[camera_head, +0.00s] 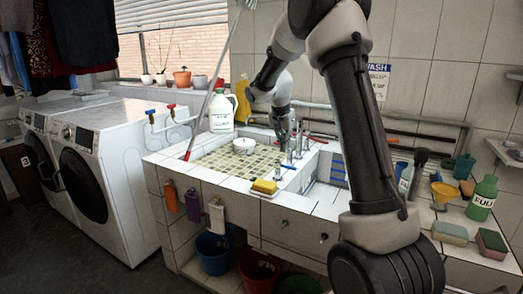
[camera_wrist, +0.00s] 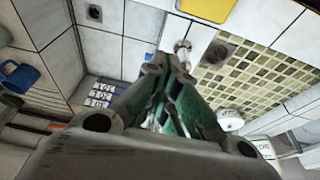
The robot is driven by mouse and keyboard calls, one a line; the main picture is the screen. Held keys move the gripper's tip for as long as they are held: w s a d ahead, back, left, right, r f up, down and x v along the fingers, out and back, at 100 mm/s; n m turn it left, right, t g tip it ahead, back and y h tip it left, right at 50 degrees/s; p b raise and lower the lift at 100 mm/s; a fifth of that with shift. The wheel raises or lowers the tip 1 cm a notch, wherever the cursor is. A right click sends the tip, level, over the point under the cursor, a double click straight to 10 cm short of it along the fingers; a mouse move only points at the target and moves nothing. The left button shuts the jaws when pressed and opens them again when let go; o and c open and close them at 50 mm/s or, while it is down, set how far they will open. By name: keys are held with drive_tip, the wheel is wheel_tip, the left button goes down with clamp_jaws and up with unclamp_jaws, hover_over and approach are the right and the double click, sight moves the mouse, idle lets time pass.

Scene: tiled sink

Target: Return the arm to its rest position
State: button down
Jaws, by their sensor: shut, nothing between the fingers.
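My arm reaches from the right foreground over the tiled sink (camera_head: 185,160). My gripper (camera_head: 284,137) hangs at the end of the arm, pointing down near the metal taps (camera_head: 299,142). In the wrist view my gripper (camera_wrist: 165,72) has its greenish fingers together with nothing between them. Whether it touches a tap cannot be told. Part of the right basin is hidden behind my arm.
A yellow sponge (camera_head: 264,187) lies on the front ledge. A white round container (camera_head: 244,145) stands on the mosaic, with a white jug (camera_head: 221,112) behind. Bottles, sponges and a funnel (camera_head: 444,193) crowd the right counter. Pipes (camera_head: 420,137) run along the wall.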

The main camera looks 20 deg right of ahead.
drive_tip(key=s+a+f+n+g, duration=0.1)
drive_tip(key=s+f+n+g, duration=0.15)
drive_tip(key=s+n, duration=0.35)
drive_tip(key=s+a+r+n+t+y, duration=0.1)
drive_tip(key=s+r, duration=0.3)
drive_tip(key=s, duration=0.7)
drive_tip(key=s+a+r+n+t+y, duration=0.1)
drive_tip(key=s+a+r+n+t, duration=0.1)
drive_tip(key=s, duration=0.8)
drive_tip(key=s+a+r+n+t, duration=0.1)
drive_tip(key=s+a+r, duration=0.2)
drive_tip(key=s+r, duration=0.3)
drive_tip(key=s, duration=0.5)
drive_tip(key=shift+s+a+n+t+y, duration=0.3)
drive_tip(key=shift+a+n+t+y, duration=0.05)
drive_tip(key=shift+n+y, duration=0.05)
